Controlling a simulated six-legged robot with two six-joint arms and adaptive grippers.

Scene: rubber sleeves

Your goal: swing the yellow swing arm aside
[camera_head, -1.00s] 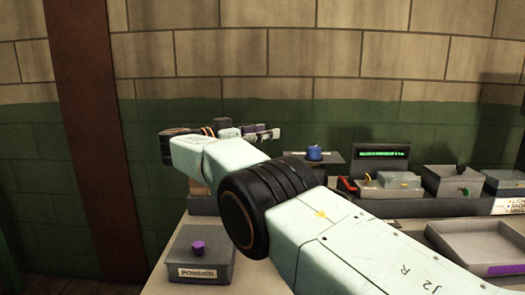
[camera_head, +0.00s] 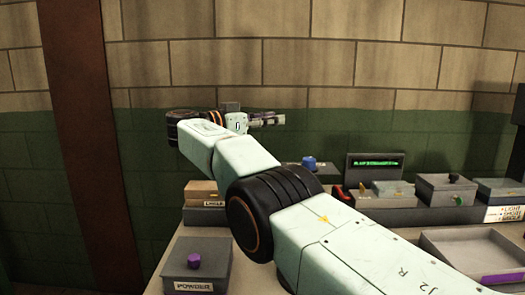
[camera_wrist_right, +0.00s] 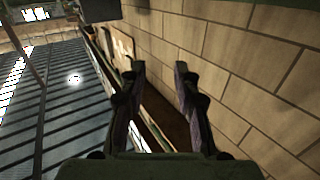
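A small yellow piece (camera_head: 362,188), perhaps the swing arm, shows by the grey fixture (camera_head: 391,190) in front of the green-lit display; it is too small to tell its shape. My right gripper (camera_head: 268,119) is raised in front of the green wall band, to the left of that fixture and apart from it. In the right wrist view its two fingers (camera_wrist_right: 160,68) are spread with nothing between them. My right forearm hides part of the bench. My left gripper is not in view.
A grey box with a purple knob (camera_head: 194,261), labelled powder, stands at the front left. Behind it is a tan-topped box (camera_head: 203,190). A blue knob (camera_head: 309,162), a lidded grey box (camera_head: 446,190) and a shallow tray (camera_head: 490,240) lie to the right. The wall (camera_wrist_right: 230,60) is near the gripper.

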